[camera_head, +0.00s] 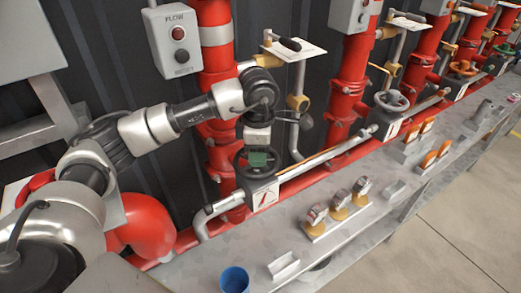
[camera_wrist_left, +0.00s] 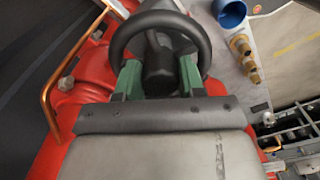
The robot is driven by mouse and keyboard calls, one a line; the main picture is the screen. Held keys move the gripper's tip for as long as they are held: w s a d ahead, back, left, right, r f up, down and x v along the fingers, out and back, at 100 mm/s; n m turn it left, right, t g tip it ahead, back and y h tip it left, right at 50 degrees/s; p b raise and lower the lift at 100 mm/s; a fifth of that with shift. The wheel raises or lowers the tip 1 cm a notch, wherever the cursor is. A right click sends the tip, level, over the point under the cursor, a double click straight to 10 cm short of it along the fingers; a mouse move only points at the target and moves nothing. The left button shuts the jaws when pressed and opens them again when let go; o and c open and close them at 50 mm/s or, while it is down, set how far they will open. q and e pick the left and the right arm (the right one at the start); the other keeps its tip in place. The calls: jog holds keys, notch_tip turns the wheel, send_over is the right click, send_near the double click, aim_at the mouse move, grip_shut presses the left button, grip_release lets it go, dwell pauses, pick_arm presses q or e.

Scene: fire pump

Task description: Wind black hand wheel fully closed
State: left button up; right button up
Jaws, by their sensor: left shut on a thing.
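The black hand wheel (camera_head: 238,165) is mounted on a valve in front of the nearest red standpipe, just above the white plate with a red mark (camera_head: 264,196). My left gripper (camera_head: 258,158) reaches down over it from above. In the left wrist view the wheel's round rim and hub (camera_wrist_left: 158,65) lie straight ahead. The green fingers of my left gripper (camera_wrist_left: 160,78) stand on either side of the hub, inside the rim, and are shut on the wheel. The wheel's underside and stem are hidden. My right gripper is not in view.
Red standpipes (camera_head: 346,75) rise behind the bench (camera_head: 345,243). A grey hand wheel (camera_head: 391,101) sits farther right. A FLOW/RESET box (camera_head: 172,38) hangs above. Brass-based gauges (camera_head: 338,200) and a blue cup (camera_head: 234,280) stand in front. The floor at right is clear.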

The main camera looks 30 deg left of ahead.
pick_arm(q)
jog(key=m+b, duration=0.2)
jog(key=m, duration=0.2)
jog(key=shift+d+f+b, duration=0.25)
jog(key=shift+b, duration=0.15)
jog(key=shift+d+m+b, duration=0.1)
jog(key=shift+m+b, duration=0.25)
jog(key=shift+m, duration=0.55)
jog(key=shift+s+d+r+m, duration=0.1)
jog(key=shift+m, duration=0.5)
jog(key=shift+o, duration=0.2)
jog(key=shift+r+m, duration=0.15)
jog(key=shift+m, duration=0.35)
